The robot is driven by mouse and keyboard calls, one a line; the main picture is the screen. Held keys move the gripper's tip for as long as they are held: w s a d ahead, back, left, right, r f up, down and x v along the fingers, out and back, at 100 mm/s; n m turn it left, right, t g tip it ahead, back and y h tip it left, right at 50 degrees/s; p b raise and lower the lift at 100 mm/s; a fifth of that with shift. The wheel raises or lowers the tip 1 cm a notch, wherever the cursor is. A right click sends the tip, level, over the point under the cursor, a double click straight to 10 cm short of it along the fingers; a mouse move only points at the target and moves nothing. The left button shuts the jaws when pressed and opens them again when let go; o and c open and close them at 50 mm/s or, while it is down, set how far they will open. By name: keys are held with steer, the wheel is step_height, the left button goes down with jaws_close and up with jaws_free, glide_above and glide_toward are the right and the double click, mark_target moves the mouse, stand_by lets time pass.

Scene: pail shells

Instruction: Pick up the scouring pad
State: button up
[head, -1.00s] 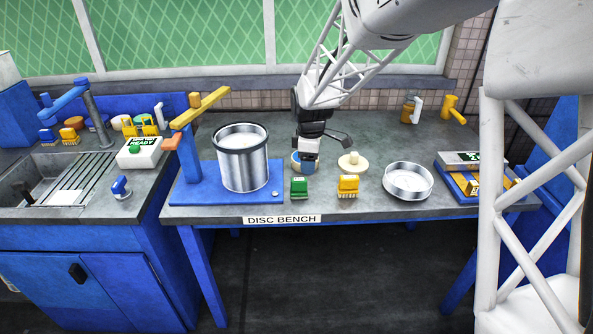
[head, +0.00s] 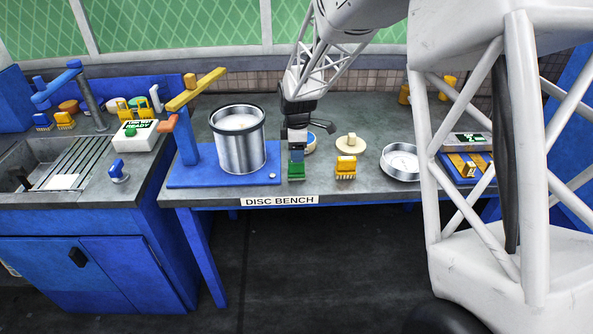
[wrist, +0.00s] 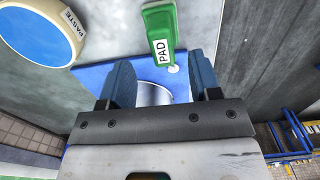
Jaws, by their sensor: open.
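The scouring pad (head: 296,172) is a green block near the front edge of the bench, right of the blue pail stand. In the wrist view the pad (wrist: 160,30), labelled PAD, lies just past the fingertips. My gripper (head: 297,156) is at the pad in the head view and hides its far part. The two blue fingers of my gripper (wrist: 160,76) are apart with nothing held between them. I cannot tell how high the fingertips are above the pad.
A metal pail (head: 238,145) on a blue stand (head: 190,180) is close on the left. A paste tin (wrist: 40,30) is behind the pad. A yellow brush (head: 346,168), a cream knobbed disc (head: 350,146) and a metal dish (head: 400,163) stand to the right.

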mark_target(297, 166)
steer(key=shift+f, duration=0.6)
steer(key=shift+f, duration=0.15)
steer(key=shift+s+f, duration=0.1)
steer(key=shift+f, duration=2.35)
jaws_close()
